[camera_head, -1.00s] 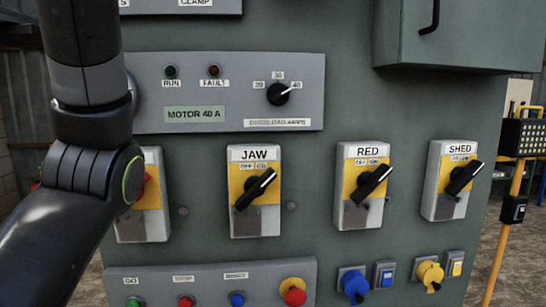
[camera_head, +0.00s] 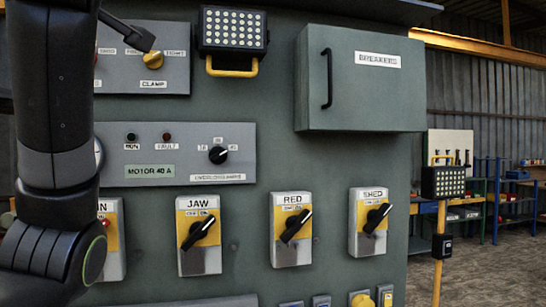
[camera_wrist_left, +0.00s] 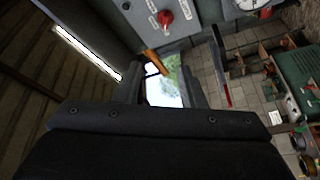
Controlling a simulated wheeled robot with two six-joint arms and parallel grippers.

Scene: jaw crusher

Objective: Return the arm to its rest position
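My left arm shows along the left edge in the head view, in front of the green control cabinet (camera_head: 265,120). My right arm and gripper are not in view. The JAW switch (camera_head: 198,235), RED switch (camera_head: 292,230) and SHED switch (camera_head: 370,222) have black handles tilted up to the right. A partly hidden switch (camera_head: 112,240) stands beside my arm.
The MOTOR 40 A panel (camera_head: 175,153) and clamp panel (camera_head: 150,65) are on the cabinet. The breakers box (camera_head: 362,85) and a lamp (camera_head: 233,30) stick out from it. A yellow post (camera_head: 438,265) stands to the right. The left wrist view shows a red knob (camera_wrist_left: 165,17) and a tiled floor.

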